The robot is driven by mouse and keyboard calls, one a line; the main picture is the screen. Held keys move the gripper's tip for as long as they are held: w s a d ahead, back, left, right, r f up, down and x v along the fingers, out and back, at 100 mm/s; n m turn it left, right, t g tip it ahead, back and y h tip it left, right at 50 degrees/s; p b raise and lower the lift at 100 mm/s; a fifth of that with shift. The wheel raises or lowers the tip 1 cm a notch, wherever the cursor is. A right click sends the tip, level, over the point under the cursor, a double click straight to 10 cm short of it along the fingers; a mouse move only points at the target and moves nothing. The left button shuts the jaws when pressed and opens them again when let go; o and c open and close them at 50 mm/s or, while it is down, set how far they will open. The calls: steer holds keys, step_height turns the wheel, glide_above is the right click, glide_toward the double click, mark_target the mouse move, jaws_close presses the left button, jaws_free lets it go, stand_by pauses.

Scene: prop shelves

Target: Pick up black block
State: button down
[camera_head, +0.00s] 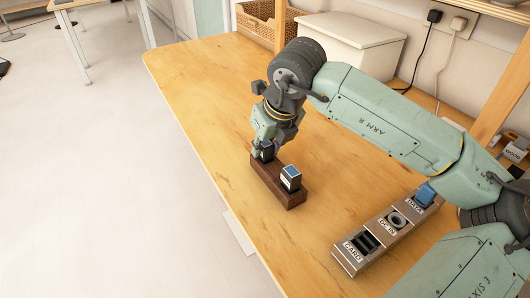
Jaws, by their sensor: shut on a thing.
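My gripper (265,146) points down at the far end of a dark brown wooden holder (291,199) on the table. It is shut on a small black block (267,154), which is partly hidden by the fingers. The black block is at the holder's far end; I cannot tell whether it is still seated or just clear of it. A second block (291,178), dark with a light blue and white top, stands upright in the near end of the holder, apart from my gripper.
A grey panel (349,258) with labelled sockets lies to the right, with a blue piece (425,194) at its far end. A white lidded box (348,42) and a wicker basket (262,22) stand at the back. The wooden table (205,75) is clear left of the holder.

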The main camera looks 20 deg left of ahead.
steer(key=shift+r, duration=0.1)
steer(key=shift+r+b, duration=0.3)
steer(key=shift+r, duration=0.25)
step_height(320, 180, up, 2)
steer(key=shift+s+a+r+b, duration=0.1)
steer(key=shift+s+a+b, duration=0.05)
steer(key=shift+b, duration=0.3)
steer(key=s+a+r+b, duration=0.1)
steer(key=s+a+b, duration=0.2)
steer(key=s+a, duration=0.4)
steer(key=shift+s+r, duration=0.25)
steer(key=shift+s, duration=3.2)
steer(key=shift+a, duration=0.15)
